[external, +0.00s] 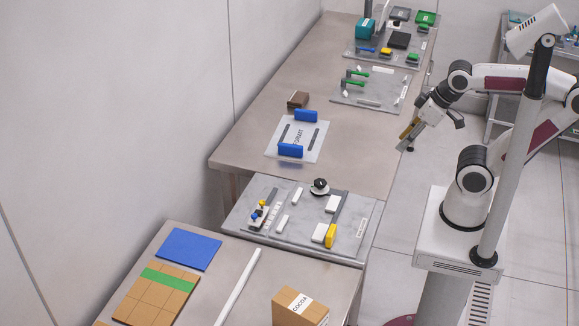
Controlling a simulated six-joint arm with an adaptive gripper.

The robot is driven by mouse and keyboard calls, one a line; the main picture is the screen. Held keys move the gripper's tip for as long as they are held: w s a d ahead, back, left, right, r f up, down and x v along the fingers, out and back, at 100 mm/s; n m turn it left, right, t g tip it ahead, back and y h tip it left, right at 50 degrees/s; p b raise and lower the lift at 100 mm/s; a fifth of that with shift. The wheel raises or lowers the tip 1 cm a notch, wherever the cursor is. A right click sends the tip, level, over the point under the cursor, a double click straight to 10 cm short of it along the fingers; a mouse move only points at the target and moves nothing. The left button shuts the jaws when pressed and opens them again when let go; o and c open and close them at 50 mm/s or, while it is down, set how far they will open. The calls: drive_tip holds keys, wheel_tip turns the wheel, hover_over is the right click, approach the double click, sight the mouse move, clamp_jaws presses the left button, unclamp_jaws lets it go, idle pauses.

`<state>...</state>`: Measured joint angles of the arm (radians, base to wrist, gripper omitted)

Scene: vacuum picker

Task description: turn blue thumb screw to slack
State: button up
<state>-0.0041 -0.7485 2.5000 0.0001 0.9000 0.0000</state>
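A small blue knob (254,217) shows on a little block on the grey board (325,236) in the middle of the picture. It looks like the blue thumb screw, but it is too small to tell how it is turned. Yellow knobs (263,204) sit beside it on the same block. My gripper (412,139) hangs in the air at the right, beyond the table's right edge and well away from the blue knob. It touches nothing that I can see. Its fingers are too small and angled to tell open from shut.
The same board carries a black round part (320,187), white blocks (334,204) and a yellow block (330,235). Behind it lies a white plate (280,157) with blue blocks (306,115). A cardboard box (300,308) stands in front. Bare tabletop (355,160) lies right of the plate.

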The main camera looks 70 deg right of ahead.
drive_tip(key=f, duration=0.2)
drive_tip(key=m+g+y, duration=0.2)
drive_tip(key=m+y, duration=0.1)
drive_tip(key=m, duration=2.4)
approach(255, 214)
drive_tip(key=shift+w+r, duration=0.1)
drive_tip(key=shift+w, duration=0.1)
drive_tip(key=shift+x, duration=3.85)
